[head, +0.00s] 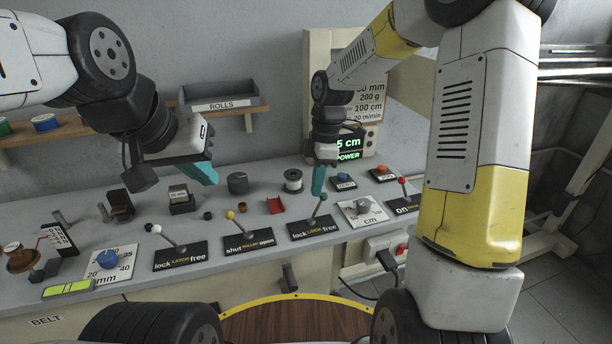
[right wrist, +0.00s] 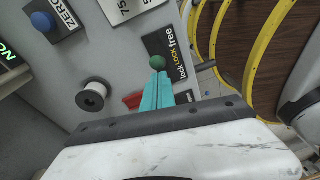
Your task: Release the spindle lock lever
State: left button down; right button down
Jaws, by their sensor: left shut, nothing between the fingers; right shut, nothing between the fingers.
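The lever with the green knob (head: 323,197) stands on a black plate (head: 315,229) marked "lock LOCK free". In the head view it leans right, toward the "free" side. My right gripper (head: 318,190) points down right at the knob, its teal fingers shut and empty. In the right wrist view the fingertips (right wrist: 158,80) lie just beside the green knob (right wrist: 158,62); I cannot tell whether they touch. The lever's shaft is mostly hidden there. My left gripper (head: 207,174) is shut and empty above the back of the bench, away from the levers.
A yellow-knobbed lever (head: 230,215) and a white-knobbed lever (head: 157,229) stand to the left, a red-knobbed lever (head: 402,181) to the right. A spool (head: 293,180) and a red holder (head: 274,206) sit close behind the green lever. A dial plate (head: 362,212) is beside it.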

jog(key=shift+w+d+f, duration=0.15)
jog(key=shift+d, duration=0.55)
notch_tip(320, 180, up, 12)
jog(key=w+a, duration=0.1)
dwell(0.6)
jog(key=shift+f, duration=0.1)
